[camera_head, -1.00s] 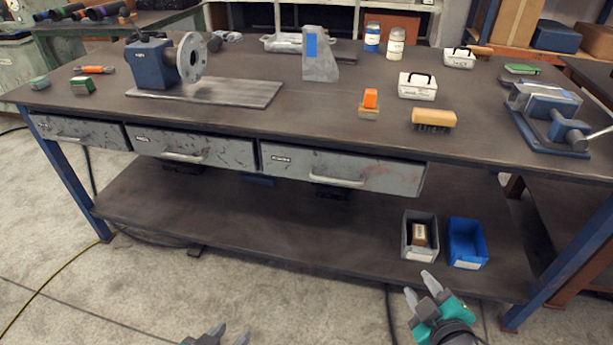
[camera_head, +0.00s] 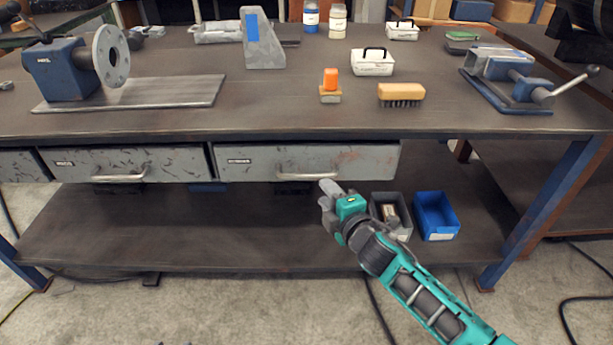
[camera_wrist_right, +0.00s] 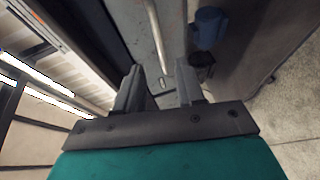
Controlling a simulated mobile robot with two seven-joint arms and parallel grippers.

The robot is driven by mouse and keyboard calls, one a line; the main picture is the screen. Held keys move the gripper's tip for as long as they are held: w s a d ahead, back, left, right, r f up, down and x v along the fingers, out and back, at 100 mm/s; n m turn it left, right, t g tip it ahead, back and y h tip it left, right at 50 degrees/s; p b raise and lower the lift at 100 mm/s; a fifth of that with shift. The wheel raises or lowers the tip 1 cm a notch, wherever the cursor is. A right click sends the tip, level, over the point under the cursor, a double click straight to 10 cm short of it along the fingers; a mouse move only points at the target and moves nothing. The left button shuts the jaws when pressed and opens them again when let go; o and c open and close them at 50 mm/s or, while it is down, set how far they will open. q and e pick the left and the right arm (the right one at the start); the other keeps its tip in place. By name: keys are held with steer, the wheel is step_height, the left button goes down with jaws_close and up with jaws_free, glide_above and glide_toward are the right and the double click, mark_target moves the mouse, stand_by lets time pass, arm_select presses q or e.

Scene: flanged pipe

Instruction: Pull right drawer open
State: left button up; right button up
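The right drawer (camera_head: 300,160) is a scuffed grey front under the workbench top, and it looks shut. Its pale bar handle (camera_head: 300,177) runs along the lower part of the front. My right gripper (camera_head: 325,190) is just below and in front of the handle's right end. In the right wrist view my right gripper (camera_wrist_right: 160,85) is open, and the handle (camera_wrist_right: 155,35) runs toward the gap between its fingers. I cannot tell whether they touch. Only the tips of my left gripper (camera_head: 172,343) show at the bottom edge of the head view.
The middle drawer (camera_head: 125,160) is beside it. A grey bin (camera_head: 403,235) and a blue bin (camera_head: 437,215) stand on the lower shelf (camera_head: 220,245), close to my right gripper. A brush (camera_head: 400,93) and a vise (camera_head: 515,75) are on the benchtop. The floor in front is clear.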

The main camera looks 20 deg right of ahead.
mark_target(311, 177)
steer(key=b+x, duration=0.2)
steer(key=x, duration=0.7)
steer(key=shift+s+f, duration=0.1)
steer(key=shift+w+a, duration=0.1)
steer(key=shift+w, duration=0.45)
steer(key=shift+c, duration=0.2)
steer(key=c, duration=0.6)
jaws_close()
